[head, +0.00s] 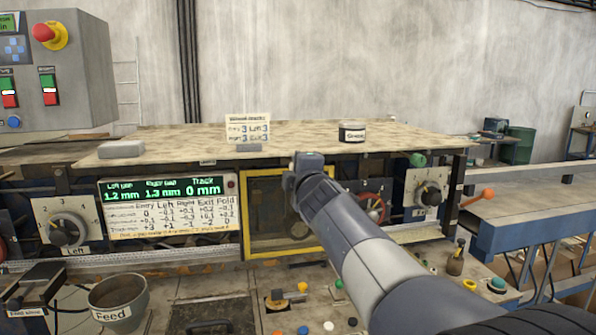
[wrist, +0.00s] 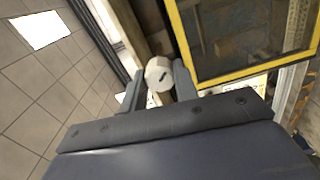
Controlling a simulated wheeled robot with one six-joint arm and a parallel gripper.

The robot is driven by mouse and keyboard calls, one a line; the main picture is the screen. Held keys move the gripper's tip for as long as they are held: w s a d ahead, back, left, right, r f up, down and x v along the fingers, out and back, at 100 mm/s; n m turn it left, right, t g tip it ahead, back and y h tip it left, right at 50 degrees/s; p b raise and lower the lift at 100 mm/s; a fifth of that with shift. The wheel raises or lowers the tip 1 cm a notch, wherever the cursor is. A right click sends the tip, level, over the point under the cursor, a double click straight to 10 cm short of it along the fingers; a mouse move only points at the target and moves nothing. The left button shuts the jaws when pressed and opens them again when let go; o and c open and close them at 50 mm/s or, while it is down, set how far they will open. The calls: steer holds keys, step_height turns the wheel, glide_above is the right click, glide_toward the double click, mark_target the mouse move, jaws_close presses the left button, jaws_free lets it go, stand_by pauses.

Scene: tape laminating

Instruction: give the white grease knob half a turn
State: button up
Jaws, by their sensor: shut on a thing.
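The white grease knob (wrist: 158,72) shows in the wrist view as a pale round cap with a short dark mark on its face. My gripper (wrist: 157,83) has one finger on each side of it and is shut on it. The knob sits beside the yellow-framed window. In the head view my arm ends in front of this window, and the arm hides the knob and my fingertips there.
The yellow-framed window (head: 257,245) is close to my wrist. A Feed cup (head: 118,303) and several coloured buttons stand on the front ledge. A Grease jar (head: 352,132) and a card (head: 247,130) stand on the top. An orange-tipped lever (head: 487,193) sticks out at right.

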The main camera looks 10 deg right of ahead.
steer(key=shift+m, duration=3.8)
steer(key=shift+f, duration=0.1)
steer(key=o, duration=1)
steer(key=shift+s, duration=0.15)
steer(key=s, duration=1)
steer(key=shift+s+p, duration=0.3)
steer(key=shift+w, duration=0.1)
